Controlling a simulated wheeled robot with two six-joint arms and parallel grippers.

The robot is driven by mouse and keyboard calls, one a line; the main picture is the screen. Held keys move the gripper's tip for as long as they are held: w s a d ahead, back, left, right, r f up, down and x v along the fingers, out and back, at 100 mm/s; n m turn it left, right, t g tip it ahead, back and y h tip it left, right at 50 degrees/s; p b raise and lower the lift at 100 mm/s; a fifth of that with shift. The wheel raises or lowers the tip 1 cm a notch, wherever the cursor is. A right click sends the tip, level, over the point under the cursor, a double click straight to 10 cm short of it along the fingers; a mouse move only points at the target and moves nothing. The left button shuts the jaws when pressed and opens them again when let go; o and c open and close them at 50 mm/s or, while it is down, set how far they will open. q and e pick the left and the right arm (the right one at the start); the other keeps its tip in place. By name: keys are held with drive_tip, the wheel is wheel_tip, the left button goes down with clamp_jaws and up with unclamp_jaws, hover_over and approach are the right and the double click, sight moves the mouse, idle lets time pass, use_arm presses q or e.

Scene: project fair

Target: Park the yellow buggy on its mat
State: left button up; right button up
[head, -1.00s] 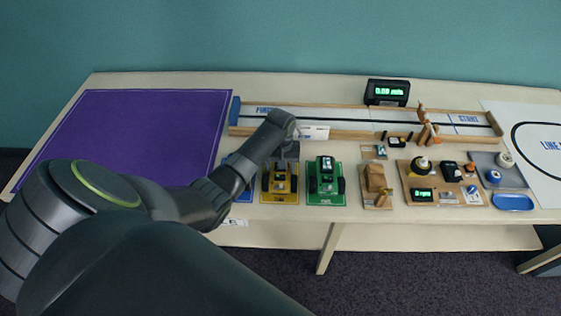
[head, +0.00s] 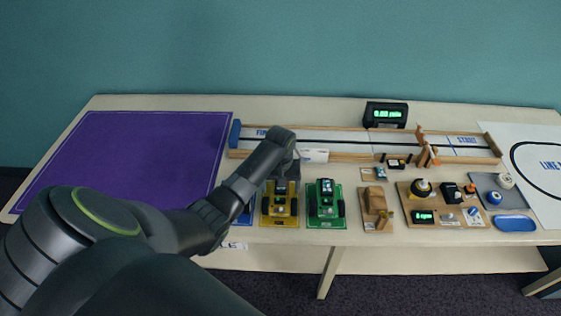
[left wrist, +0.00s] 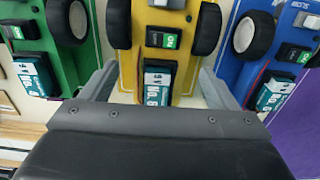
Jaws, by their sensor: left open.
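The yellow buggy (head: 281,205), with black wheels, stands near the table's front edge, left of the green buggy (head: 325,200). Yellow surface shows around its front end, but I cannot tell clearly where buggy ends and mat begins. My left gripper (head: 284,178) is open, reaching down over the buggy's back end. In the left wrist view my open fingers (left wrist: 158,78) are on either side of the yellow buggy (left wrist: 183,70), around its battery end. A gap shows beside each finger; contact cannot be told. My right gripper is not in view.
A blue buggy (left wrist: 275,65) stands close beside the yellow one, mostly hidden by my arm in the head view. A wooden-edged track (head: 345,140) runs behind. A purple mat (head: 130,150) lies left. Boards with several parts (head: 440,195) stand right.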

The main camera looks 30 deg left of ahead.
use_arm(q)
wheel_tip(320, 180, up, 9)
drive_tip(key=shift+f, duration=0.2)
wheel_tip(320, 180, up, 7)
drive_tip(key=p, duration=0.3)
drive_tip(key=shift+f, duration=0.15)
